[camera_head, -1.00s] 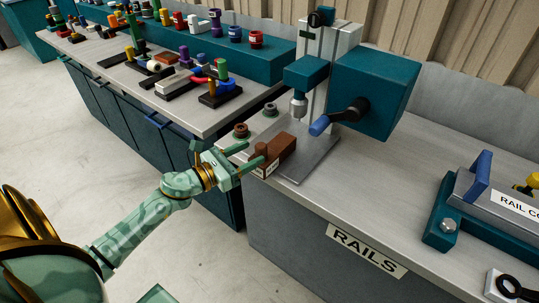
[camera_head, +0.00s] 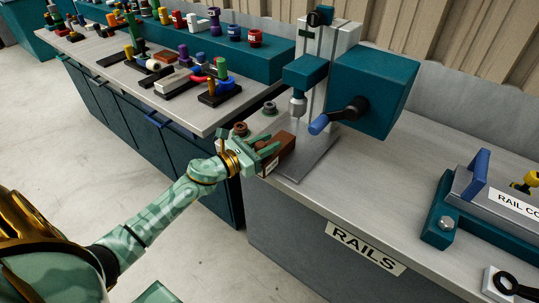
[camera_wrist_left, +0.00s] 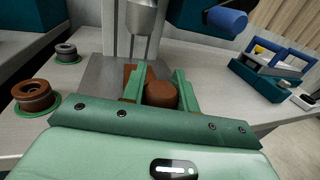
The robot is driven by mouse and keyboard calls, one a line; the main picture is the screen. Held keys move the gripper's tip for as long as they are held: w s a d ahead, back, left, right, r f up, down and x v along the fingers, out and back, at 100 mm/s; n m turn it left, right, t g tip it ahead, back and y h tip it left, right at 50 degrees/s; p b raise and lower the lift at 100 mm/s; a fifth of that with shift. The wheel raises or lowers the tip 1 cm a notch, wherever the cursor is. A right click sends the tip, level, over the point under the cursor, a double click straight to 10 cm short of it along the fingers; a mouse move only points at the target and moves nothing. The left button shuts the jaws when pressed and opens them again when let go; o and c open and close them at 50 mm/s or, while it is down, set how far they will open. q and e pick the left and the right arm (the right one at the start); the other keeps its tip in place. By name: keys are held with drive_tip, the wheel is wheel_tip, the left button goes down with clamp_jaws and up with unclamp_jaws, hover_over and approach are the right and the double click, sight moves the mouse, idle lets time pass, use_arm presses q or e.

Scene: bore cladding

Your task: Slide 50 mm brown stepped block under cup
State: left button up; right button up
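The brown stepped block (camera_head: 284,148) lies on the grey base plate at the front left of the drill-like press. Its round brown knob (camera_wrist_left: 161,95) faces me in the left wrist view, with the block body (camera_wrist_left: 133,76) behind it. My left gripper (camera_head: 274,149) is at the block's near end, its two fingers on either side of the knob; it also shows in the left wrist view (camera_wrist_left: 160,88). I cannot tell whether the fingers touch the knob. The metal cup (camera_head: 298,105) hangs from the press above the plate, beyond the block. My right gripper is not in view.
The grey base plate (camera_head: 310,162) is clear right of the block. A blue-handled crank (camera_head: 319,124) juts from the press. A rail fixture (camera_head: 480,200) stands at the right.

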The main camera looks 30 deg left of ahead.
sight(279, 133)
use_arm(q)
drive_tip(key=shift+w+d+b, duration=0.15)
drive_tip(key=shift+w+b, duration=0.45)
drive_tip(key=shift+w, duration=1.1)
drive_tip(key=shift+w+d+b, duration=0.1)
drive_tip(key=shift+w+b, duration=0.45)
drive_tip(key=shift+w, duration=1.15)
drive_tip(key=shift+c, duration=0.2)
drive_tip(key=o, duration=1.2)
drive_tip(key=shift+c, duration=0.2)
drive_tip(key=shift+s, duration=0.1)
drive_tip(key=shift+s+a+f, duration=0.1)
drive_tip(key=shift+s+a, duration=0.05)
drive_tip(key=shift+s, duration=0.25)
drive_tip(key=v, duration=1.5)
drive_tip(key=shift+s+p, duration=0.15)
drive_tip(key=shift+p, duration=0.15)
